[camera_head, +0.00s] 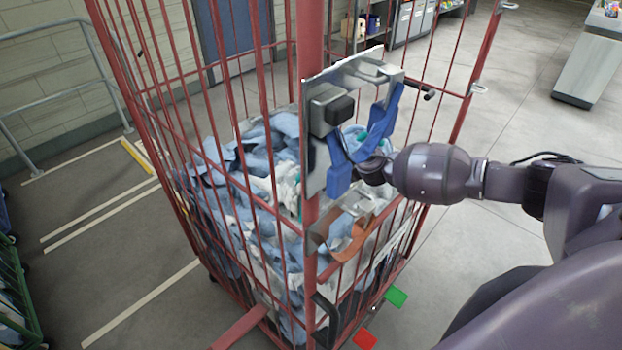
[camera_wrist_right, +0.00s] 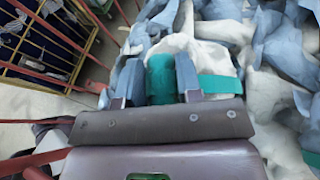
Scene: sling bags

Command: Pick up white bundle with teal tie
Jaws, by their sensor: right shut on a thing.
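In the right wrist view, a white bundle (camera_wrist_right: 208,52) with a teal tie (camera_wrist_right: 219,84) lies among the laundry. My right gripper (camera_wrist_right: 158,76) is shut on it, with a teal band between its two blue-grey fingers. Blue cloth lies close around the bundle. In the head view my right arm comes in from the right and its wrist reaches to the red cage's corner. The fingertips and the bundle cannot be made out clearly there, behind the bars and the metal plate. My left gripper is in neither view.
The red wire cage (camera_head: 311,240) holds blue and white laundry (camera_head: 250,190). A metal plate with blue straps (camera_head: 338,165) is at its near corner, close to my wrist. A green cage (camera_head: 15,290) stands at lower left. The floor to the right (camera_head: 500,120) is clear.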

